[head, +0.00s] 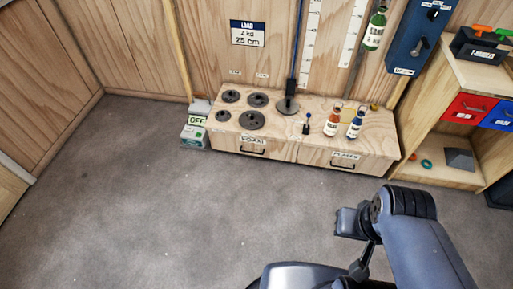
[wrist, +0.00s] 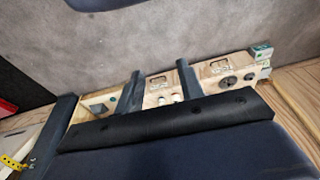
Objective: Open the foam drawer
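The foam drawer (head: 235,143) is the left drawer in the low wooden bench (head: 290,104) against the wall. It has a FOAM label and a dark bar handle (head: 252,151), and its front looks closed. In the wrist view, turned round, the bench lies across the middle. My gripper (wrist: 159,72) shows there as two dark fingers spread apart with nothing held between them. It is well away from the bench. In the head view my arm is at the lower right, and the fingers cannot be made out clearly.
The plates drawer (head: 343,159) is to the right, also closed-looking. Dark weight discs (head: 252,120) and two bottles (head: 332,121) stand on the bench. An OFF box (head: 195,134) sits at its left end. Open shelving (head: 435,172) stands right. The grey floor (head: 170,215) in front is clear.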

